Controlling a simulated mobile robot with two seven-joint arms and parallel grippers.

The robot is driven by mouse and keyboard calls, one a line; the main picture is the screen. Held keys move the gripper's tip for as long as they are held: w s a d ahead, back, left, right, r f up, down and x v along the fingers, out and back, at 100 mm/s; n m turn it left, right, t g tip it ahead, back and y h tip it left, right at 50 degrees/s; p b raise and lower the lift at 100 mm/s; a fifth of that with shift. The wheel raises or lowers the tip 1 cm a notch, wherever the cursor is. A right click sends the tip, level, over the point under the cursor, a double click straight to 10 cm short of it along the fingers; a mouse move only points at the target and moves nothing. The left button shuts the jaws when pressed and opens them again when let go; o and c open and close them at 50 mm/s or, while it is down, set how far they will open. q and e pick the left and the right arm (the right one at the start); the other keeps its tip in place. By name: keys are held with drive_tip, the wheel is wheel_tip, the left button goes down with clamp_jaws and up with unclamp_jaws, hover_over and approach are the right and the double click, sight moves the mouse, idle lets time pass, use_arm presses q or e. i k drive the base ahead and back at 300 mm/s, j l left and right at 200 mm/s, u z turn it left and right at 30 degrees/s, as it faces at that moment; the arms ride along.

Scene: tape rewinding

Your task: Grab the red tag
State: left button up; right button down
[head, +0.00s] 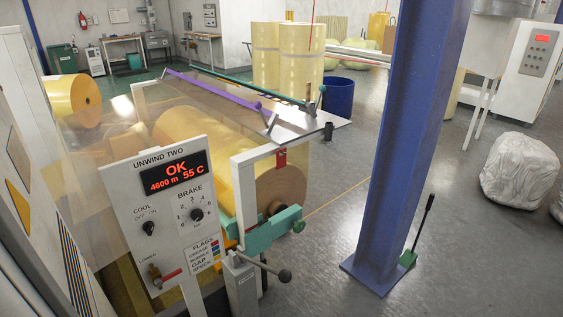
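A small red tag-like piece (281,159) hangs on the white machine frame, just above the front end of the large yellow roll (266,192). It is small and its fixing is hard to make out. Neither of my grippers shows in the head view, and nothing is seen touching the red piece.
A white control panel (127,210) labelled UNWIND TWO stands front left, its display reading OK, 4600 m, 55 C. A teal clamp (262,234) and dark-knobbed lever (284,275) stick out below the roll. A blue column (411,130) stands right of the machine, with clear floor between.

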sight(280, 160)
drive_tip(key=z, duration=0.8)
drive_tip(key=i+z, duration=0.2)
drive_tip(key=i, duration=0.9)
drive_tip(key=i+l, duration=0.1)
drive_tip(key=i, duration=1.35)
drive_tip(key=u, duration=0.45)
drive_tip(key=i+u, duration=0.15)
drive_tip(key=u, duration=0.8)
drive_tip(key=i+l, duration=0.05)
